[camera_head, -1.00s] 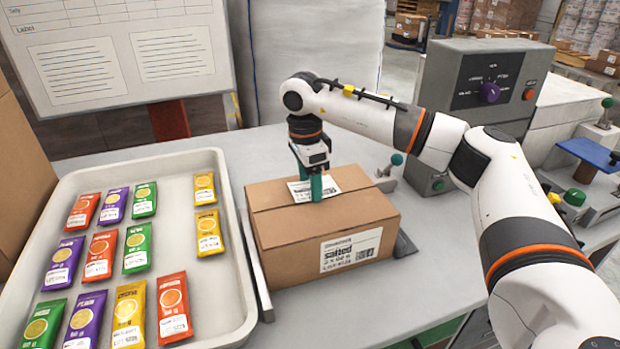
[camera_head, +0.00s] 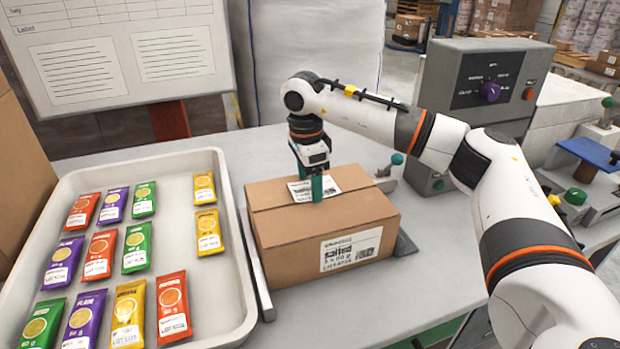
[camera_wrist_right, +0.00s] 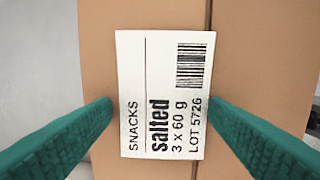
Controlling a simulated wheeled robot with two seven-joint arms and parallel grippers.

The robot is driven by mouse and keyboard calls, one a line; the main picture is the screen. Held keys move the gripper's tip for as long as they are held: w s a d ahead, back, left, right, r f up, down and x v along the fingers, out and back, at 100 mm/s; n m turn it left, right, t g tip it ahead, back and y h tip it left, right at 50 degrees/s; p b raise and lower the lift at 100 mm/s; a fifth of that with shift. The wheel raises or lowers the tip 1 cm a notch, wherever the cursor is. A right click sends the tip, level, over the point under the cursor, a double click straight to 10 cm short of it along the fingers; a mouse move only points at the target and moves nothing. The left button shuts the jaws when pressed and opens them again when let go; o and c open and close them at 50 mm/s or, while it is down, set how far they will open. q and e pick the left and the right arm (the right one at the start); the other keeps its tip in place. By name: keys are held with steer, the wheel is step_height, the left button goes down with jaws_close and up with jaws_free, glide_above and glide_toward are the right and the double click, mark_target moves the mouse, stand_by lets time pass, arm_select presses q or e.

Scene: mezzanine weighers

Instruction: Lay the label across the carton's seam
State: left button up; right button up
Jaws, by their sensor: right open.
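The carton (camera_head: 290,235) is a closed brown box on the grey bench, with a seam along its top. The white label (camera_wrist_right: 160,95), printed "SNACKS salted", lies flat on the carton's top; it also shows in the head view (camera_head: 330,184). In the wrist view, its right edge runs close along the seam (camera_wrist_right: 211,12), with most of it to the left; I cannot tell whether it crosses. My right gripper (camera_head: 316,199) is open above the label, its teal fingertips apart on either side (camera_wrist_right: 160,102). My left gripper is not in view.
A white tray (camera_head: 238,292) of several coloured sachets stands left of the carton. A similar label (camera_head: 350,250) is on the carton's front. A grey control box (camera_head: 445,90) stands behind right. Bare bench lies in front of the carton.

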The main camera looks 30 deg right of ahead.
mark_target(306, 190)
steer(key=shift+s+a+f, duration=0.15)
steer(key=shift+s+f, duration=0.1)
steer(key=shift+f, duration=0.2)
step_height(306, 190, up, 13)
steer(key=shift+w+a, duration=0.15)
steer(key=shift+a, duration=0.2)
steer(key=shift+r, duration=0.1)
